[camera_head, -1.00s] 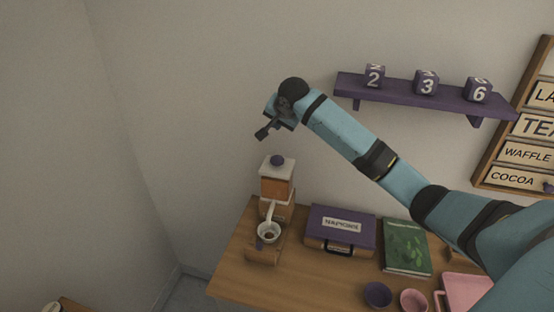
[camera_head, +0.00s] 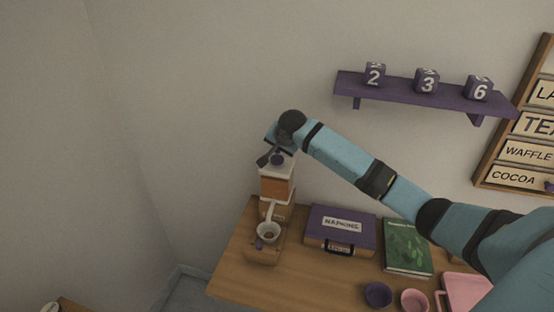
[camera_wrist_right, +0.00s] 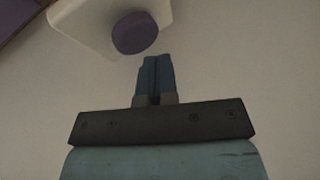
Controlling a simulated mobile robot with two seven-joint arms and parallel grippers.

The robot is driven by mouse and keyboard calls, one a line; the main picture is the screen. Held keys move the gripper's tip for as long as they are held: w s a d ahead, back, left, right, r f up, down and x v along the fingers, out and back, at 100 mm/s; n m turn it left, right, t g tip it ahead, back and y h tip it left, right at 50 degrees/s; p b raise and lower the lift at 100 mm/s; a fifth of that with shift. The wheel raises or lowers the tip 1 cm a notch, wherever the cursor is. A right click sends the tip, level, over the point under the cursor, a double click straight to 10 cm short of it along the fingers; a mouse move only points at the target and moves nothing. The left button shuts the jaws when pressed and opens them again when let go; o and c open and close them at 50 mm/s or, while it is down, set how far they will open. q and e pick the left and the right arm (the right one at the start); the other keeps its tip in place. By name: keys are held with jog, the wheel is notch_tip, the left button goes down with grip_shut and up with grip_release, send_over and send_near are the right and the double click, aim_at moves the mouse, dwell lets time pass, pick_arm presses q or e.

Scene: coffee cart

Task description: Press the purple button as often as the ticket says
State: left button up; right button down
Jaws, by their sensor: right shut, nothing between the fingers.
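The purple button (camera_head: 277,159) sits on the white top of the grinder (camera_head: 277,186), an orange and white machine at the left of the wooden counter. In the right wrist view the button (camera_wrist_right: 135,33) is a round purple knob on the white top (camera_wrist_right: 92,20). My right gripper (camera_head: 264,160) is shut and empty, its tip right by the button in the head view. In the right wrist view the shut fingers (camera_wrist_right: 155,62) are just below and right of the button; I cannot tell if they touch it. No ticket is readable, and my left gripper is not in view.
A small cup (camera_head: 268,232) stands under the grinder's spout. A purple napkins box (camera_head: 341,229), a green book (camera_head: 406,245), a purple bowl (camera_head: 378,294) and a pink cup (camera_head: 414,300) are on the counter. A purple shelf (camera_head: 420,95) holds numbered cubes on the wall.

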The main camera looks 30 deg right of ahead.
jog(key=shift+f, duration=0.1)
dwell(1.9)
jog(key=shift+f, duration=0.3)
jog(key=shift+f, duration=0.1)
jog(key=shift+f, duration=0.6)
dwell(0.7)
jog(key=shift+f, duration=0.15)
dwell(0.4)
jog(key=shift+r+p, duration=0.3)
jog(key=shift+r, duration=0.95)
